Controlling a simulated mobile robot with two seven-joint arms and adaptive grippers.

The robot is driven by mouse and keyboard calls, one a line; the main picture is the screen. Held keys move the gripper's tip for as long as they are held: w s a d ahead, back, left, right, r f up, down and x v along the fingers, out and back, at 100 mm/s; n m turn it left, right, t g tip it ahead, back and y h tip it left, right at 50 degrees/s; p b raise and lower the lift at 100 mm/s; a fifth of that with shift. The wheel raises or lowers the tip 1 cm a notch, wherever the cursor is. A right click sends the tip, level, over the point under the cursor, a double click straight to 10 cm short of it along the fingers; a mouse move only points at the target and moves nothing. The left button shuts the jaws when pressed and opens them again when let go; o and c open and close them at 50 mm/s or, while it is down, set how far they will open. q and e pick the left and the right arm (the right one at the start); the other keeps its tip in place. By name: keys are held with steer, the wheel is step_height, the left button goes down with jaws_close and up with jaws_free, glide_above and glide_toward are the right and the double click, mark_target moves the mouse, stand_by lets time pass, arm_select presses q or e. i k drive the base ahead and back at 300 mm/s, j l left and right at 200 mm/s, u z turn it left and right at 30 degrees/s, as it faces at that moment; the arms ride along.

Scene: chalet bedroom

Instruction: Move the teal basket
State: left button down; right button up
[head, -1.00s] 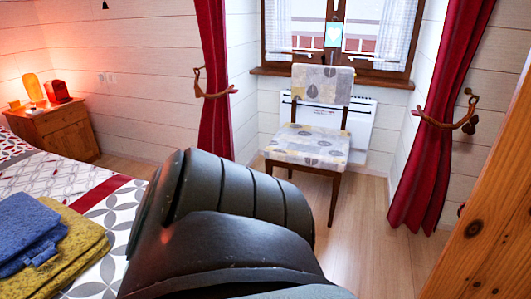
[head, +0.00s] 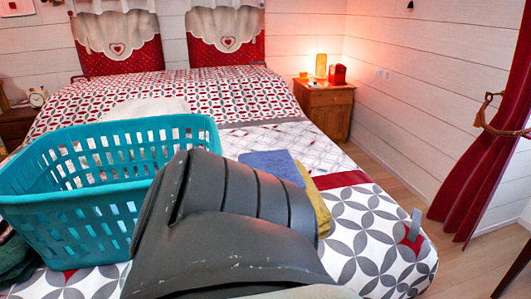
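The teal basket (head: 75,222) is a rectangular plastic laundry basket with slotted walls. It is upright at the left of the head view, over the patterned bed (head: 375,232). Its inside looks empty where I can see in. A dark grey link of my own arm fills the lower middle and hides the basket's lower right part. Neither gripper shows, so I cannot see whether one touches the basket.
A blue folded cloth (head: 268,166) and a yellow one (head: 319,207) lie on the bed, right of the basket. Dark green cloth (head: 14,258) is at the lower left. A wooden nightstand (head: 325,108) stands beyond the bed. Wooden floor (head: 400,190) is open at the right.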

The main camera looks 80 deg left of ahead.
mark_target(65, 227)
steer(key=u, duration=1.75)
steer(key=j+u, duration=0.1)
steer(key=u, duration=1.6)
steer(key=j+z, duration=0.3)
steer(key=j, duration=0.25)
steer(key=j+z, duration=0.3)
steer(key=j, duration=0.25)
steer(key=k+j+z, duration=0.15)
steer(key=j+z, duration=0.15)
steer(key=j, duration=0.25)
steer(key=k+j+z, duration=0.1)
steer(key=k, duration=0.7)
steer(key=i+l+u, duration=0.1)
steer(key=i, duration=0.7)
